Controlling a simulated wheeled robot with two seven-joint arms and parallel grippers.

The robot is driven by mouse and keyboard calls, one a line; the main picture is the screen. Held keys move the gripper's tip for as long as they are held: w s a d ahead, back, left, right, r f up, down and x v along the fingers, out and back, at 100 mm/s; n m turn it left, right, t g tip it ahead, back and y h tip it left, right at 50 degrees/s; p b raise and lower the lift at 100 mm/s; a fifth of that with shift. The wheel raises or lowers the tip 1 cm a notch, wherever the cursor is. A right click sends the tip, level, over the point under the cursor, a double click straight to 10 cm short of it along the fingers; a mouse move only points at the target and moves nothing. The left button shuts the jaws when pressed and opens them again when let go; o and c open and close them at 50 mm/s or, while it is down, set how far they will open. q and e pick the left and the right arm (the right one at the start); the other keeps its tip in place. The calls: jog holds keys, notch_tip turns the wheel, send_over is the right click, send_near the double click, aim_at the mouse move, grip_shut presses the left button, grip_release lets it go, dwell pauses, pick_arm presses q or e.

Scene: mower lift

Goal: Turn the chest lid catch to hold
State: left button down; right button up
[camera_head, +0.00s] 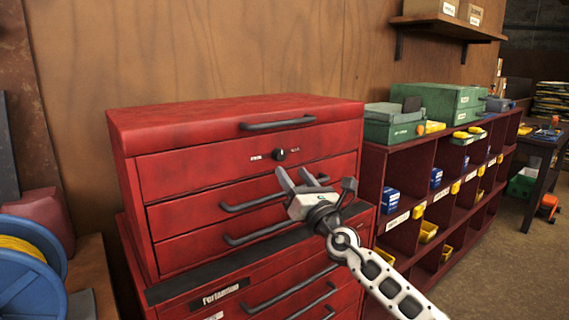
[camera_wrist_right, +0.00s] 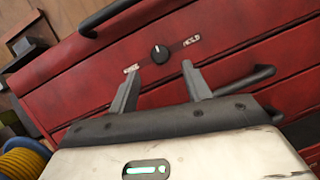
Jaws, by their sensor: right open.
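The red tool chest (camera_head: 180,172) stands against the wooden wall with its lid (camera_head: 190,120) down. The lid catch is a small black round knob (camera_head: 279,154) on the chest's upper front, between two small white labels. In the right wrist view the knob (camera_wrist_right: 160,54) sits ahead of the fingers, with its pale pointer mark near the top; the right-hand label reads HOLD (camera_wrist_right: 192,40) and the left label (camera_wrist_right: 132,68) is too small to read. My right gripper (camera_head: 297,178) is open and empty, just below and in front of the knob, apart from it. My left gripper is out of view.
Dark bar handles (camera_head: 278,122) stick out from the lid and drawers. A red cubby shelf (camera_head: 400,180) with bins and green cases (camera_head: 445,102) stands at right. A blue reel (camera_head: 28,270) is at lower left. Open floor (camera_head: 515,270) lies at far right.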

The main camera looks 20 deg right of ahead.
aim_at(281, 158)
jog(key=shift+b+x, duration=0.7)
jog(key=shift+x, duration=1.95)
jog(key=c, duration=1)
